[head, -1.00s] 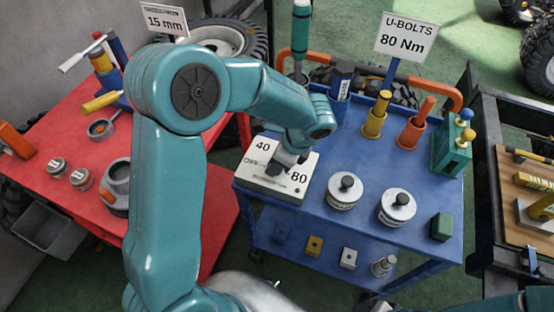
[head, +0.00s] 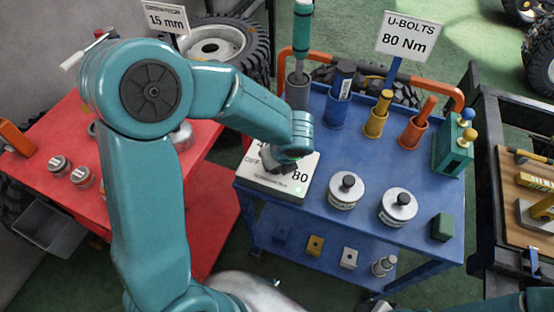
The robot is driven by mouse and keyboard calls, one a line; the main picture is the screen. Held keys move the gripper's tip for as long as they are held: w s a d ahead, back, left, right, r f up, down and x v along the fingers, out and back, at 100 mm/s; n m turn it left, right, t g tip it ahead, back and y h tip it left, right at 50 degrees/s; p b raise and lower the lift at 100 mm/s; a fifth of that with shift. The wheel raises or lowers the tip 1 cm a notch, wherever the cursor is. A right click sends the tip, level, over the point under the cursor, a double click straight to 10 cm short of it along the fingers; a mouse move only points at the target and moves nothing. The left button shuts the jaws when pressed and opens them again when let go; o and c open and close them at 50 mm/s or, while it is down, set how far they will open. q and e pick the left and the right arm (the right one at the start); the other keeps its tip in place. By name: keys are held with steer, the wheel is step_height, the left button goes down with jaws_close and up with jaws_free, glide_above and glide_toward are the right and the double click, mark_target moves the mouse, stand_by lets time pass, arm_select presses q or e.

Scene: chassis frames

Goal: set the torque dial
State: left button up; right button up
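The torque dial box (head: 265,188) is a pale plate with black markings on the near left corner of the blue cart. Its "80" mark is visible on the right, with a small green light (head: 299,190) near its front right edge. My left gripper (head: 282,166) is down over the middle of the plate. My wrist hides the knob, the fingertips and most of the other markings, so I cannot tell whether the fingers hold the knob. A sign (head: 407,35) above the cart reads "U-BOLTS 80 Nm". My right gripper is not in view.
On the blue cart (head: 300,222) stand two round silver weights (head: 346,191) (head: 397,207), a green block (head: 442,227) and coloured holders with tools along the back. A red table (head: 40,190) with jars is left. A dark cart with a wooden board (head: 525,185) is right.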

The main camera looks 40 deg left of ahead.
arm_select(q)
steer(key=shift+m, duration=0.3)
steer(key=o, duration=1)
steer(key=p+v, duration=0.2)
steer(key=v, duration=1.4)
steer(key=shift+r+p, duration=0.15)
steer(key=shift+p, duration=0.2)
steer(key=shift+s, duration=0.1)
